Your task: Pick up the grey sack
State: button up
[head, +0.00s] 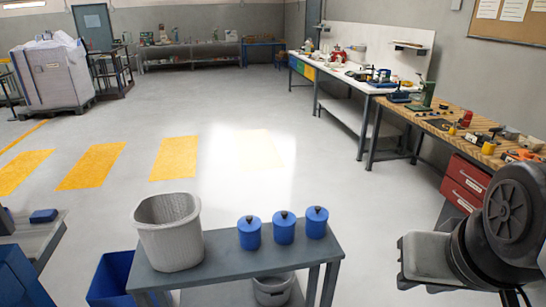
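A large pale grey bulk sack (52,78) stands on a dark pallet at the far left, with its top loosely bunched. A smaller light grey, open-topped container (168,236) with a woven-looking surface stands upright on the left end of the grey bench in front of me. I cannot tell whether this container is a sack or a rigid basket, and its inside is mostly hidden. Part of my arm shows at the lower right, with a dark round joint and a grey block. No gripper fingers show, and nothing of mine touches either thing.
Three blue lidded canisters (283,228) stand to the right of the container on the bench (225,262). A grey bucket (273,290) is below, and a blue bin (113,278) is at left. Workbenches (455,125) line the right wall. The middle floor is clear.

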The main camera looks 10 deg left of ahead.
aim_at(168, 225)
jog(key=j+u, duration=0.2)
jog(key=j, duration=0.95)
jog(key=i+j, duration=0.1)
jog(key=j, duration=0.25)
jog(key=i+j+u, duration=0.1)
jog(key=j, duration=0.25)
jog(key=i+j+u, duration=0.1)
jog(key=j, duration=0.25)
jog(key=i+j, duration=0.1)
jog(key=j, duration=0.25)
